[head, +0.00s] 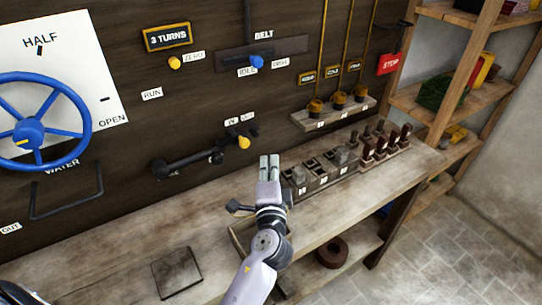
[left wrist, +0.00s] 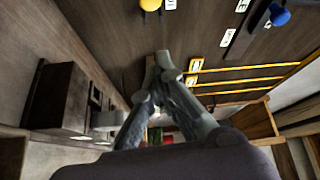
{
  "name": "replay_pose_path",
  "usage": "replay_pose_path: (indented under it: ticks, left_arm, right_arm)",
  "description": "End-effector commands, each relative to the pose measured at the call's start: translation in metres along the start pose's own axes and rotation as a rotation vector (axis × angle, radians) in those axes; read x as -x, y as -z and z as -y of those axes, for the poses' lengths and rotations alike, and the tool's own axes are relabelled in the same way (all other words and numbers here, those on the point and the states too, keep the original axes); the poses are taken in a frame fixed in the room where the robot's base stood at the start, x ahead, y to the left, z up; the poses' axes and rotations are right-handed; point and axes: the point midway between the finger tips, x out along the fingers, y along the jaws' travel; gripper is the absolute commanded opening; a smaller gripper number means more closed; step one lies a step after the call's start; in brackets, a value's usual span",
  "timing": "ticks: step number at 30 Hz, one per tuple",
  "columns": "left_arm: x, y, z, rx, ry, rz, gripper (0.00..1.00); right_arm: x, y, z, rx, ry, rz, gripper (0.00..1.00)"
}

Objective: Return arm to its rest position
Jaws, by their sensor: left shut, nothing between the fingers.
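My left gripper (head: 269,160) is raised over the wooden workbench (head: 90,270), in front of the dark panel (head: 215,105). Its two fingers are together and hold nothing. In the left wrist view the fingertips (left wrist: 163,60) meet, with the dark panel behind them. The arm comes up from the bottom edge of the head view. My right gripper is not in view.
A blue wheel (head: 48,133) and a dark lever (head: 185,165) stand out from the panel at left. Dark blocks (head: 308,178) and several red-brown pegs (head: 392,140) stand on the bench at right. Shelves (head: 455,110) stand beyond. The bench's left part is mostly clear.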

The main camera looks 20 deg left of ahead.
Motion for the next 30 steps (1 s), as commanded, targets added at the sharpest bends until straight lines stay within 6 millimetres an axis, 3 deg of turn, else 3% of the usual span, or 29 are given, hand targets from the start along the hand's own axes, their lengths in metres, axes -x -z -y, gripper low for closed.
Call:
replay_pose_path:
  ticks: [4,12,21,30]
  left_arm:
    - [0.013,0.001,-0.001,0.002,0.000,-0.001,0.00]
    - [0.016,0.001,0.001,0.001,0.000,-0.001,0.00]
    - [0.016,0.001,0.002,0.001,0.000,-0.001,0.00]
    - [0.013,0.008,0.050,0.001,0.000,-0.001,0.00]
  right_arm:
    - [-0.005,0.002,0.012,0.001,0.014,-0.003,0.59]
    - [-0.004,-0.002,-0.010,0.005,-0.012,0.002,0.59]
    - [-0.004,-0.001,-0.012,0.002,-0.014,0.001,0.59]
    - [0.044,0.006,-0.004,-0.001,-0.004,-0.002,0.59]
